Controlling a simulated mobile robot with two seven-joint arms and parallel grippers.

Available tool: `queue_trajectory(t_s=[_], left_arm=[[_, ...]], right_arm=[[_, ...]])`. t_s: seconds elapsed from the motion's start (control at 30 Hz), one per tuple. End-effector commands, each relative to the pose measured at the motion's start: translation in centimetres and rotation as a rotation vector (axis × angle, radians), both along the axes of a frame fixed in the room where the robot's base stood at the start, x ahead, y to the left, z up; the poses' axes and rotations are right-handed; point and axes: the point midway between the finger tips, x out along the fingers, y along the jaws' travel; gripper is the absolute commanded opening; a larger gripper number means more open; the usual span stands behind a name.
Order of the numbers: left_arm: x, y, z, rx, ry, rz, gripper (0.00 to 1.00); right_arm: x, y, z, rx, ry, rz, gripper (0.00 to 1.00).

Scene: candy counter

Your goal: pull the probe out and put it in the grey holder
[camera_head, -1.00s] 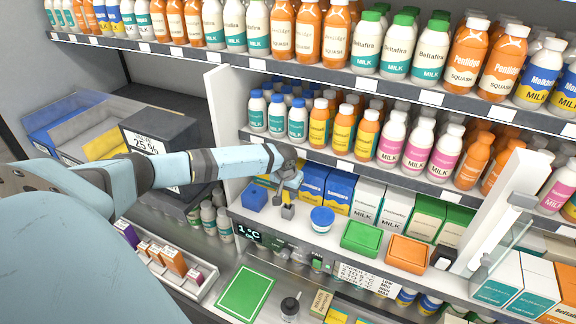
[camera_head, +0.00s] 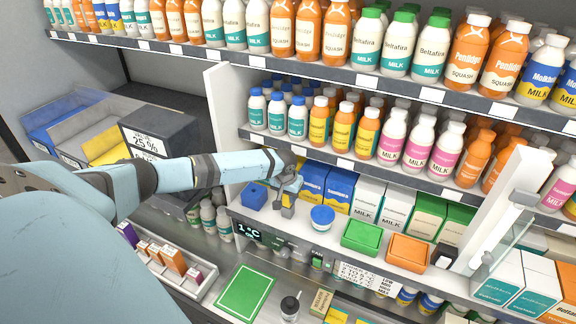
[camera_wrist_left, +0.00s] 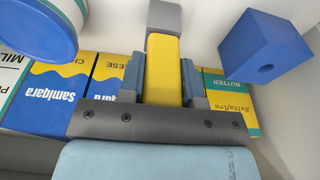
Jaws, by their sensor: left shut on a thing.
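The probe's yellow handle (camera_head: 288,200) stands on the shelf ledge, and shows in the wrist view (camera_wrist_left: 164,70). My left gripper (camera_head: 284,198) is shut on it, a finger on each side in the wrist view (camera_wrist_left: 164,82). The grey holder (camera_head: 287,212) is a small block at the handle's far end, also seen in the wrist view (camera_wrist_left: 165,16). Handle and block meet in the picture; I cannot tell whether the probe is seated in it. The probe's thin part is hidden. A blue block (camera_head: 254,196) with an open hole stands left of it. My right gripper is not in view.
A round blue tub (camera_head: 322,218) stands just right of the grey block. Blue cartons (camera_head: 313,181) line the ledge behind. Green (camera_head: 361,237) and orange (camera_head: 408,252) boxes lie farther right. A bottle shelf (camera_head: 340,165) hangs above.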

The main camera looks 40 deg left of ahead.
Motion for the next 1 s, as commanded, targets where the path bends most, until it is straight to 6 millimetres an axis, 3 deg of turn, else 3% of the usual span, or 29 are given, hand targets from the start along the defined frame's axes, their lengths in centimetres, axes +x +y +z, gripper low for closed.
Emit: queue_trajectory(t_s=[0.2, 0.23, 0.33, 0.7, 0.87, 1.0], left_arm=[[0.0, 0.0, -0.6, 0.0, 0.001, 0.001, 0.04], [0.0, 0.0, -0.5, 0.0, 0.0, 0.001, 0.38], [0.0, 0.0, -0.5, 0.0, 0.0, 0.0, 0.61], [0.0, 0.0, -0.3, 0.0, -0.001, 0.0, 0.61], [-0.4, 0.0, 2.1, 0.001, -0.004, -0.001, 0.61], [-0.9, -0.2, 5.4, 0.002, -0.004, -0.003, 0.61]], right_arm=[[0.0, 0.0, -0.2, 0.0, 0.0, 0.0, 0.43], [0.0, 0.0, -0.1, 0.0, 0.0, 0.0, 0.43], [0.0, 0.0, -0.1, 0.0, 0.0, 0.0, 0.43], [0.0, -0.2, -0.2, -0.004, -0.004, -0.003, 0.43], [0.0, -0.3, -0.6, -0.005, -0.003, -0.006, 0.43], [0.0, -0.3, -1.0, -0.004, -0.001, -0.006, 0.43]])
